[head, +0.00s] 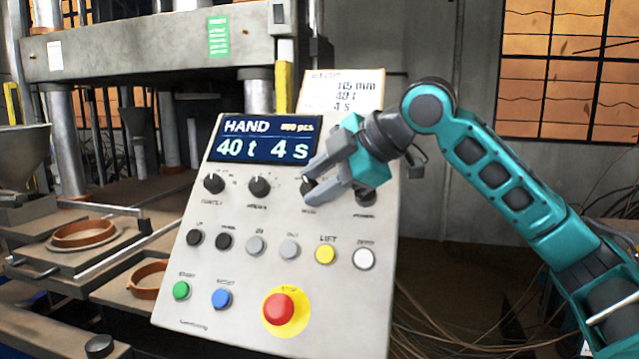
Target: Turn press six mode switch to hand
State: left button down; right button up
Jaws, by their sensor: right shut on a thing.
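The control panel (225,255) of the press fills the middle of the head view. Its blue screen (262,138) reads HAND, 40 t and 4 s. The mode switch (308,184) is the third dark knob in the upper row, mostly hidden by my right gripper. My right gripper (313,190) reaches in from the right and is shut on this knob. Which way its pointer faces cannot be told. My left gripper is not in view.
Two dark knobs (259,187) sit left of the switch, and a fourth (365,197) is partly behind my gripper. Below are several push buttons and a red stop button (278,308). A paper note (340,90) stands above. Brown rings (84,234) lie at left.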

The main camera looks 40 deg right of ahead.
jog(key=shift+w+d+r+n+g, duration=0.1)
jog(key=shift+r+n+g, duration=0.1)
jog(key=shift+n+g, duration=0.35)
jog(key=shift+w+r+n+g, duration=0.1)
jog(key=shift+r+n+g, duration=0.05)
jog(key=shift+n+g, duration=0.35)
jog(key=shift+g, duration=0.25)
jog(key=o, duration=1)
jog(key=shift+f, duration=0.1)
jog(key=v, duration=1.3)
jog(key=shift+f, duration=0.1)
